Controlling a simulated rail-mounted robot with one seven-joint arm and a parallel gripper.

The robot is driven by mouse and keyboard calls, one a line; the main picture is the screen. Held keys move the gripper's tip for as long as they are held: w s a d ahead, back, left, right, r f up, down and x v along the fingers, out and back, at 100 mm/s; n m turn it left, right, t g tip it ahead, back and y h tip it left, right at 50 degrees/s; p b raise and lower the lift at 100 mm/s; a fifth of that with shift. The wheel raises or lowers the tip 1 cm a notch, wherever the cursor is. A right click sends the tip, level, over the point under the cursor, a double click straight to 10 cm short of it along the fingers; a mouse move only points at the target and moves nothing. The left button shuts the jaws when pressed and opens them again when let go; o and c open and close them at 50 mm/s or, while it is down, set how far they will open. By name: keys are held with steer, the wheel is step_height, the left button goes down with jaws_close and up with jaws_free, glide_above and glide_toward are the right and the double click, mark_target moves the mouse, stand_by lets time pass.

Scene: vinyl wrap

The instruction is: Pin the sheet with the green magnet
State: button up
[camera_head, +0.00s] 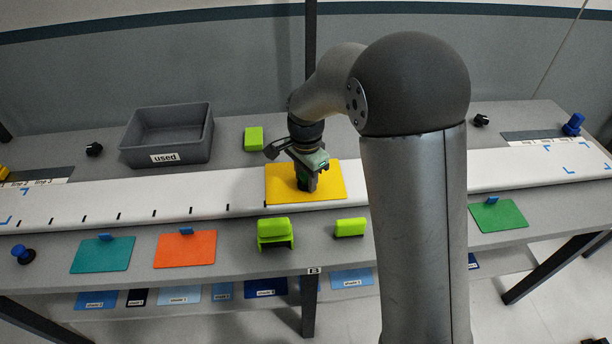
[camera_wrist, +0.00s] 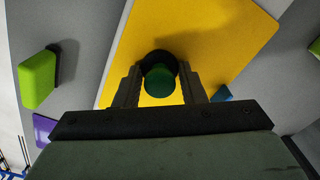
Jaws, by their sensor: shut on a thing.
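The yellow sheet (camera_head: 331,180) lies flat on the white panel along the middle of the bench. My gripper (camera_head: 307,183) is over the middle of this sheet, pointing down. In the wrist view my gripper (camera_wrist: 160,85) is shut on the green magnet (camera_wrist: 159,81), a round green knob with a dark base. The dark base appears at or just above the yellow sheet (camera_wrist: 215,35); I cannot tell whether it touches. In the head view the magnet is mostly hidden by my gripper. A small blue tab (camera_wrist: 222,93) shows at the sheet's edge.
A grey bin labelled "used" (camera_head: 166,157) stands behind the panel. Teal (camera_head: 101,256), orange (camera_head: 185,250) and green (camera_head: 498,215) sheets lie in front. Lime-green blocks (camera_head: 274,232) (camera_head: 350,227) sit near the front edge. A blue-topped knob (camera_head: 22,253) is at far left, another (camera_head: 573,124) at far right.

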steer(key=shift+f, duration=0.1)
steer(key=o, duration=1.1)
steer(key=shift+c, duration=0.2)
step_height(320, 180, up, 17)
steer(key=shift+r+b, duration=0.2)
steer(key=shift+b, duration=0.2)
